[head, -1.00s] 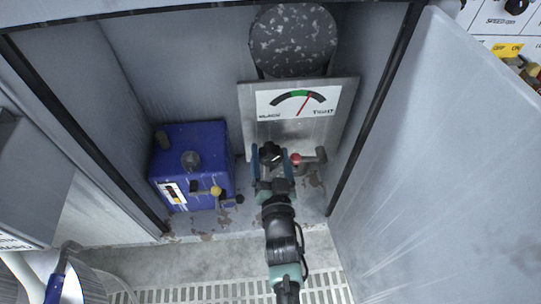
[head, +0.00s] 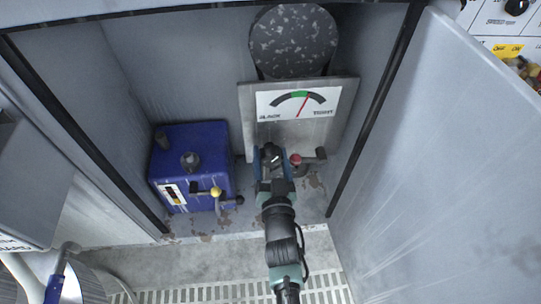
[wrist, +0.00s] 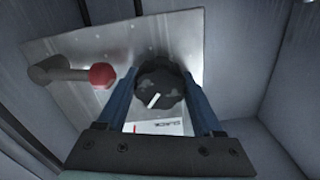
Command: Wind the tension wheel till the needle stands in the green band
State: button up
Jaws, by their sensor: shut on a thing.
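The tension wheel is a black lobed knob (wrist: 160,88) with a white pointer mark, on a metal plate. In the head view, the wheel (head: 271,151) is partly covered by my gripper (head: 271,158). My gripper is shut on the wheel, its blue fingers on either side of it, as the wrist view also shows (wrist: 160,78). Above it, the gauge (head: 298,103) has a dark arc with a green band (head: 299,95) at the top, between words at left and right.
A red-knobbed lever (head: 296,159) sits just right of the wheel; its red knob is close to a finger in the wrist view (wrist: 102,75). A blue box (head: 203,150) with a yellow-knobbed lever stands left. Cabinet walls and an open door (head: 450,170) flank the space.

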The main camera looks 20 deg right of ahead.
jog(key=n, duration=0.3)
jog(key=shift+n+b, duration=0.35)
jog(key=shift+n, duration=0.05)
jog(key=shift+n+b, duration=0.3)
jog(key=shift+n, duration=1.2)
jog(key=o, duration=1.1)
jog(key=shift+s, duration=0.1)
jog(key=p+v, duration=0.3)
jog(key=v, duration=1)
